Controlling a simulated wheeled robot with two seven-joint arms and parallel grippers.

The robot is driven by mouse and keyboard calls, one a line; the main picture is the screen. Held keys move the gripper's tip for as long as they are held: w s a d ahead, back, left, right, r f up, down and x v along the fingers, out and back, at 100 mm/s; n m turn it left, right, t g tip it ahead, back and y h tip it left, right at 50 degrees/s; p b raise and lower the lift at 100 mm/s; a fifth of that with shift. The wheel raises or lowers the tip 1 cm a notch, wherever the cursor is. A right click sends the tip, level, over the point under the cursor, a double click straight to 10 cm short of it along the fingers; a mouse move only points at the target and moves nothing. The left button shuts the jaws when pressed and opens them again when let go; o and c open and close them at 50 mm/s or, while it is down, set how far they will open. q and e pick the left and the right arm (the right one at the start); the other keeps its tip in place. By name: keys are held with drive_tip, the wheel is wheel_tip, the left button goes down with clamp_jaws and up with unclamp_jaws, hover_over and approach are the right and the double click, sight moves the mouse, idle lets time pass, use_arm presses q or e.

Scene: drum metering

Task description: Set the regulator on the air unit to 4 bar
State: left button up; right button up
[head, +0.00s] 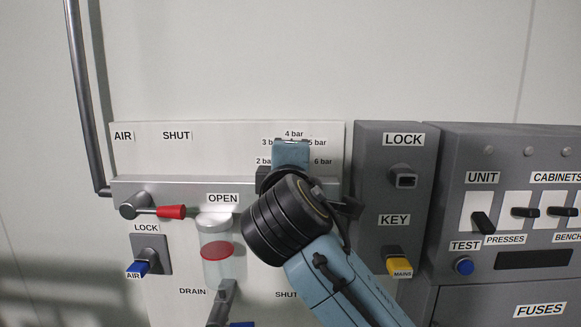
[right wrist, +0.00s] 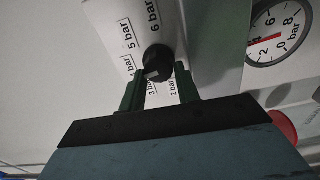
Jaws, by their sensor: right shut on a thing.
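The air unit (head: 230,135) is a pale panel in the head view, with bar labels (head: 293,134) in an arc around the regulator. My right gripper (head: 290,155) covers the regulator there. In the right wrist view, the regulator is a black round knob (right wrist: 157,58) with a small light mark on its lower left side, toward the 3 and 4 bar side; the exact setting is unclear. My right gripper (right wrist: 161,74) is shut on the knob, one green finger on each side. A gauge (right wrist: 278,33) shows a red needle near 4. My left gripper is not in view.
A red-handled lever (head: 170,212) by the OPEN label and a clear bowl with a red disc (head: 217,251) are left of my right arm. A blue AIR key (head: 138,267) is lower left. Grey LOCK (head: 390,155) and switch (head: 520,160) boxes stand right.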

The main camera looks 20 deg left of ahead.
drive_tip(key=shift+r+m, duration=0.1)
drive_tip(key=shift+m, duration=0.5)
drive_tip(key=o, duration=1)
drive_tip(key=shift+c, duration=0.2)
drive_tip(key=shift+s+f, duration=0.1)
drive_tip(key=shift+f, duration=0.1)
